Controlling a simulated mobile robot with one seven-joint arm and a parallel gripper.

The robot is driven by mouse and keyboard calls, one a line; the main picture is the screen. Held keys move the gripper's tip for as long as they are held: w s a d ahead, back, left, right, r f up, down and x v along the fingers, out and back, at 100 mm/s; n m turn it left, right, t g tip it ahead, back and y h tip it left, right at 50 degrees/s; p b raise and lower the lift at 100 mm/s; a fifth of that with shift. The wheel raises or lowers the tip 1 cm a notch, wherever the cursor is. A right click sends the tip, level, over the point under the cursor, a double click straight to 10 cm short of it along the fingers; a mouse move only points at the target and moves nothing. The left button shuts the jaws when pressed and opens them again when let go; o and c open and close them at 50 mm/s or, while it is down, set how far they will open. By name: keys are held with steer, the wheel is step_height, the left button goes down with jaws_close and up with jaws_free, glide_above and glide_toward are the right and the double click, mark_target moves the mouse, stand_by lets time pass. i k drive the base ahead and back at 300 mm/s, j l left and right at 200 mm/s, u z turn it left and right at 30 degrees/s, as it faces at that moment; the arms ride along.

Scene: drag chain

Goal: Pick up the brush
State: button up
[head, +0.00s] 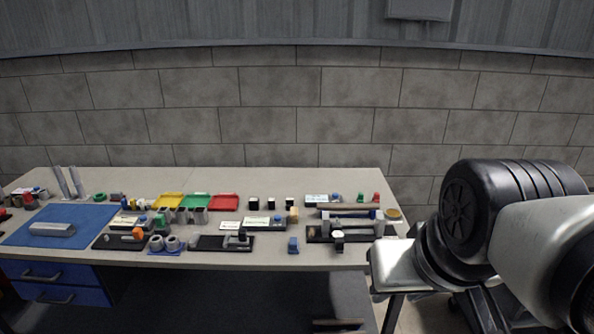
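I cannot make out the brush for certain among the small items on the workbench (290,184). A long brownish bar (347,206) lies crosswise at the right end of the bench and may be a handle, but it is too small to tell. My arm fills the right side of the head view, to the right of the bench. My gripper is not in view, so its state and anything in it are hidden.
A blue mat (85,222) with a grey block (52,229) lies at the left. Yellow (167,201), green (195,200) and red (224,202) trays stand mid-bench. Dark trays with small parts line the front. The back strip is mostly clear, before a block wall.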

mark_target(295, 210)
steer(key=i+j, duration=0.25)
steer(key=i, duration=0.2)
steer(key=i+j, duration=0.25)
steer(key=i, duration=0.2)
steer(key=i+j, duration=0.3)
steer(key=i, duration=0.15)
